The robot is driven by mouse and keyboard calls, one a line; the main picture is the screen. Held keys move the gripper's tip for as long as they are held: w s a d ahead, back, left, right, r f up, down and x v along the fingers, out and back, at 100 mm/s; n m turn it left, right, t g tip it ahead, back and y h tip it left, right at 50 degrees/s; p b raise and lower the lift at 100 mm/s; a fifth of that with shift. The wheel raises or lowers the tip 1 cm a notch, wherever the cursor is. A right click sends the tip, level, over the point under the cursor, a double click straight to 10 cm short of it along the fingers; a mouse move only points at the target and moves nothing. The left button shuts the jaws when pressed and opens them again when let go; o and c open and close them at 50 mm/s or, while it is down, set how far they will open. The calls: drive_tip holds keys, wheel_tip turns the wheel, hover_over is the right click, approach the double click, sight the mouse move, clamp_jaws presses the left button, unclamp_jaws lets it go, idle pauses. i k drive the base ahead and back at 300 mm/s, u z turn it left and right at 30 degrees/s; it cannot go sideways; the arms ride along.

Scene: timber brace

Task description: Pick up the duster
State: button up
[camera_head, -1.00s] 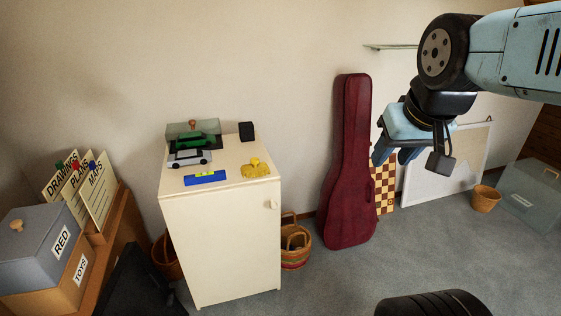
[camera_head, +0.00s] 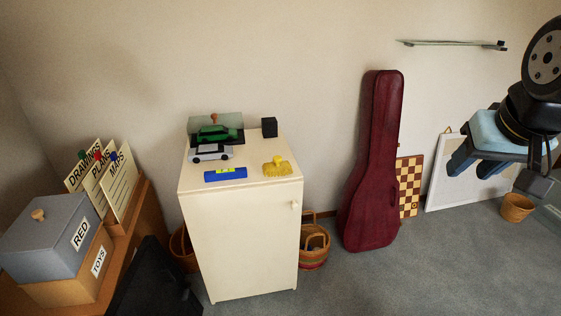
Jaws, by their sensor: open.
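A small yellow item, which looks like the duster (camera_head: 276,168), lies on the right part of the top of a cream cabinet (camera_head: 240,235). It has a raised yellow lump or knob on it. My gripper (camera_head: 471,171) is at the right of the view, pointing down and left, in front of a white board. It is open and empty. It is well apart from the duster, with a dark red instrument case (camera_head: 372,165) between them in the picture.
A blue level (camera_head: 225,174), a silver toy car (camera_head: 211,153), a green toy car (camera_head: 217,133) and a black block (camera_head: 269,127) share the cabinet top. Lidded boxes (camera_head: 50,235) stand at left. A basket (camera_head: 314,248) sits beside the cabinet.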

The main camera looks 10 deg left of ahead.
sight(278, 167)
drive_tip(key=z, duration=0.15)
drive_tip(key=i, duration=1.1)
drive_tip(key=u, duration=2)
